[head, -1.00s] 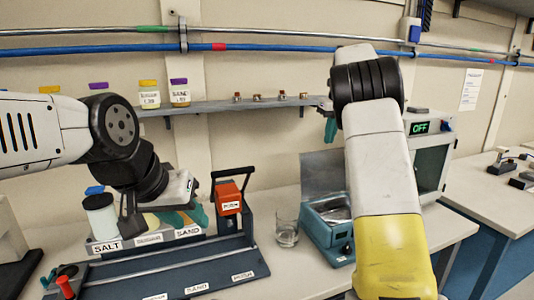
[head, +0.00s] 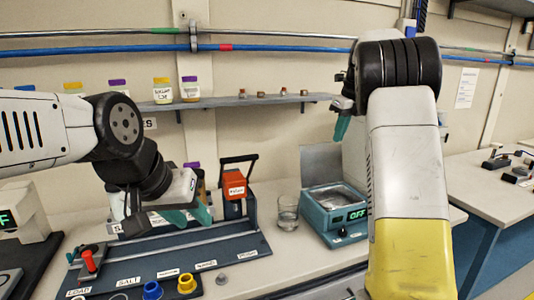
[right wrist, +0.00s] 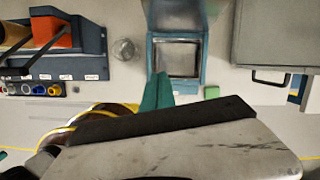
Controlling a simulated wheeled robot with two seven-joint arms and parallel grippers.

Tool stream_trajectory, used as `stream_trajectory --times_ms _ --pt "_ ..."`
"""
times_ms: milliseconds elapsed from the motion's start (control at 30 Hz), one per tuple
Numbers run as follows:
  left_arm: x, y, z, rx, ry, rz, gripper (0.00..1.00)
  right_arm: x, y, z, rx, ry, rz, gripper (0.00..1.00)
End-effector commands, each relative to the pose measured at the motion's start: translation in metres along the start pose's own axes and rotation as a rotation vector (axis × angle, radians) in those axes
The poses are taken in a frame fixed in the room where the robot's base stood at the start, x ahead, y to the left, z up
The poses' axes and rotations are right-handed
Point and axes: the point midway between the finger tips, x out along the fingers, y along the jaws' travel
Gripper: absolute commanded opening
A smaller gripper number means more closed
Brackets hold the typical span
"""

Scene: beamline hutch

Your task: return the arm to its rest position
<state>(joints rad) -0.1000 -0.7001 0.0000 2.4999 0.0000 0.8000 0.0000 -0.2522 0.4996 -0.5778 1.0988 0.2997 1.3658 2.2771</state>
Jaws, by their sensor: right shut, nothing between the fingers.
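My right arm rises on the right of the head view. Its gripper (head: 342,127) points down in front of the wall, above and behind the teal furnace-like box, with its teal fingers partly hidden by the arm. In the right wrist view the teal fingers (right wrist: 157,92) are together with nothing between them, in front of the box. My left arm comes in from the left. Its gripper (head: 188,216) hangs over the blue rack (head: 200,255), with teal fingers showing; its opening is unclear.
An orange block with a black handle (head: 235,184) stands on the rack. A glass beaker (head: 287,212) stands beside the teal box (head: 333,212), whose display reads OFF. A wall shelf (head: 240,101) carries jars. Blue and yellow rings (head: 153,290) sit at the rack's front.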

Motion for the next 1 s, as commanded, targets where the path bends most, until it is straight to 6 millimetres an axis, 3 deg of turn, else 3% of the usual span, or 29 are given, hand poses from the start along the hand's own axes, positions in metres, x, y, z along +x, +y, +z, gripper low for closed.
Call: stream_trajectory --times_ms 167,367,467,667,800,1000 --pt "0.0 0.0 0.0 0.0 0.0 0.0 0.36 -0.018 0.012 -0.022 -0.178 -0.044 0.016 0.0" --pt "0.0 0.0 0.0 0.0 0.0 0.0 0.36 -0.039 0.041 -0.056 -0.5 -0.112 0.016 0.0" --pt "0.0 0.0 0.0 0.0 0.0 0.0 0.36 -0.052 0.07 -0.082 -0.76 -0.157 -0.006 0.0" --pt "0.0 0.0 0.0 0.0 0.0 0.0 0.36 -0.065 0.146 -0.141 -1.397 -0.206 -0.118 0.0" --pt "0.0 0.0 0.0 0.0 0.0 0.0 0.36 -0.06 0.201 -0.186 -1.857 -0.175 -0.233 0.0" --pt "0.0 0.0 0.0 0.0 0.0 0.0 0.36 -0.038 0.255 -0.238 -2.372 -0.051 -0.363 0.0"
